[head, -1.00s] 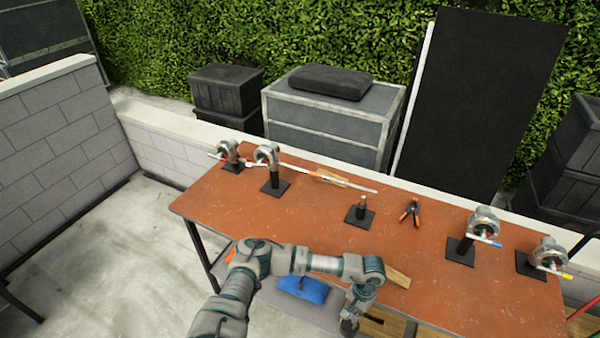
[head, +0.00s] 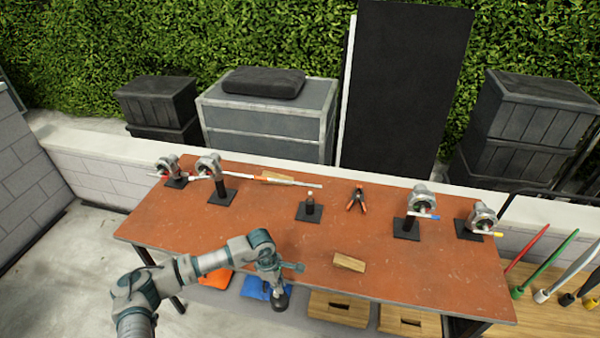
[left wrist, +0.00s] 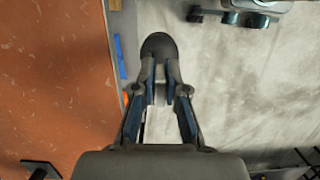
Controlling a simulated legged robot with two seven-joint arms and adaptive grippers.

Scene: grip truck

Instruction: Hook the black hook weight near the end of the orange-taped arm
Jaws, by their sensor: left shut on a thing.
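My left gripper (head: 277,284) hangs over the table's front edge in the head view, pointing down. In the left wrist view the left gripper (left wrist: 160,92) is shut on a dark round thing, the black hook weight (left wrist: 158,45). The weight also shows as a dark lump (head: 280,301) below the gripper in the head view; its hook is not clear. The orange-taped arm (head: 303,184) is a thin pale rod at the table's back left, reaching right from a stand (head: 222,190). Its orange tape shows partway along. The weight is well apart from it. My right gripper is not in view.
Orange-brown table (head: 200,232) has clear room at front left. A short post (head: 310,208), an orange-tipped clamp (head: 357,199) and a wooden block (head: 349,262) stand or lie on it. Stands with blue-tipped (head: 416,204) and yellow-tipped (head: 482,218) rods are at right.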

